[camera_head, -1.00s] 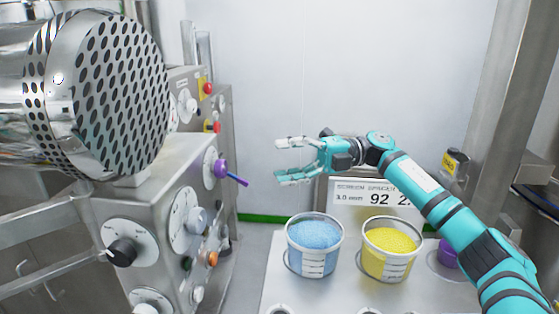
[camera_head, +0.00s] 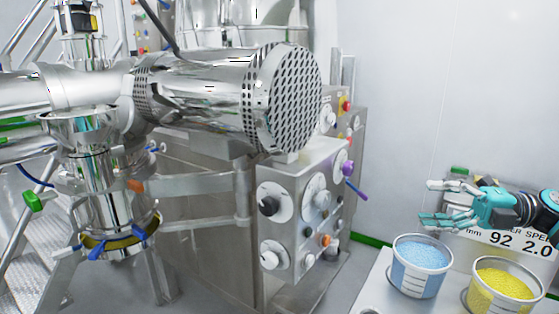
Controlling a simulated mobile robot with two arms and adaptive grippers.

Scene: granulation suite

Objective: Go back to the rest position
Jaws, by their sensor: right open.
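My right gripper (camera_head: 447,203) is at the right of the head view, its fingers pointing left. It is open and empty, above and behind the bucket of blue granules (camera_head: 421,262) as seen here. Its arm comes in from the right edge and partly covers a label sign (camera_head: 497,241). My left gripper does not show.
A bucket of yellow granules (camera_head: 503,287) stands beside the blue one on a pale table (camera_head: 376,289). Left of it is a steel machine with a perforated drum end (camera_head: 290,98), a knob panel (camera_head: 300,205) and a purple-handled lever (camera_head: 354,181). Steel piping and a stair rail fill the left.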

